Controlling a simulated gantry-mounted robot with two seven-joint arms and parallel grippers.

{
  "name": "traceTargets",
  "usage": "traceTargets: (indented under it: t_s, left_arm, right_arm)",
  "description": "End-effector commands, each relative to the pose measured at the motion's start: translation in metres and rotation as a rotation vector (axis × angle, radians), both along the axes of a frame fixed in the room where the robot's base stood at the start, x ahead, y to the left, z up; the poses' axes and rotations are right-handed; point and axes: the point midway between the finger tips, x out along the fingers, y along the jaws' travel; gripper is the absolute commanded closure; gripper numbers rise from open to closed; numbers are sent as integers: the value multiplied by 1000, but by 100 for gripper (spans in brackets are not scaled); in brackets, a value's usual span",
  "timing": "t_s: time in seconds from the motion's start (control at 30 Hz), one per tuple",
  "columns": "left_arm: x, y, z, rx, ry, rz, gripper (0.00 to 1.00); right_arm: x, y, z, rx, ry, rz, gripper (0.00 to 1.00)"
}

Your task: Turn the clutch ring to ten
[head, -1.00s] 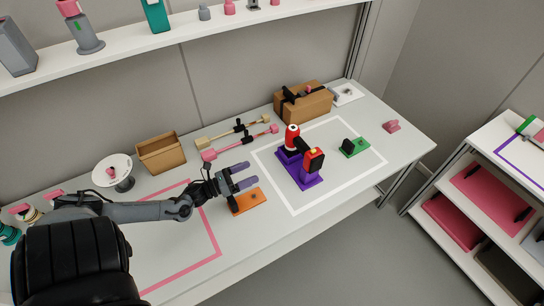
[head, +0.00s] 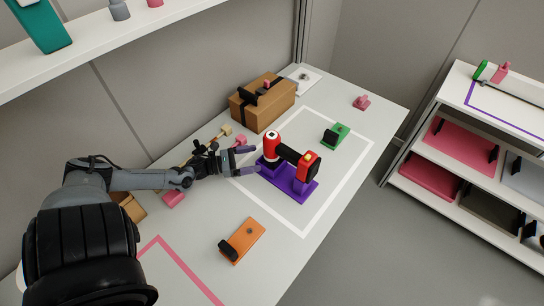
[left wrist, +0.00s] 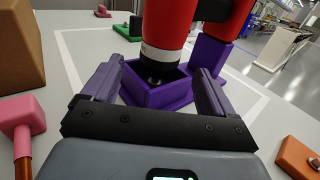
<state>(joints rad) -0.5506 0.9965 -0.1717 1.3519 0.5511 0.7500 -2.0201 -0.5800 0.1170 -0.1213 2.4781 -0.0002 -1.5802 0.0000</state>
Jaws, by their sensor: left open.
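A red and black drill (head: 309,166) stands nose down in a purple stand (head: 300,190) on the table. A pale ring (left wrist: 163,55) circles its nose, just above the black chuck; it also shows in the head view (head: 270,158). Any numbers on the ring cannot be read. My left gripper (head: 252,160) is open and empty, reaching in from the left just short of the nose. In the left wrist view, the gripper's two fingers (left wrist: 159,66) point toward the nose, one to each side of it, with gaps on both sides. My right gripper is not in view.
An orange block (head: 243,240) with a black part lies nearer the front. A green block (head: 336,135) stands beyond the drill. A brown box (head: 262,105) is at the back, near a pink-headed tool (left wrist: 22,120). A white outline surrounds the stand.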

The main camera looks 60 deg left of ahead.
Motion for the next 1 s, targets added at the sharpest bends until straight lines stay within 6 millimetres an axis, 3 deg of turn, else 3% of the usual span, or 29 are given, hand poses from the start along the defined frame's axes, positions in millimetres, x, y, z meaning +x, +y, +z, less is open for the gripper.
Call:
traceTargets:
  t_s: [0.5, 1.0]
  left_arm:
    - [58, -19, -1, -2, -5, 0, 13]
    - [69, -23, -1, -1, -1, 0, 16]
  right_arm:
    - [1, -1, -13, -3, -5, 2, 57]
    - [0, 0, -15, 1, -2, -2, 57]
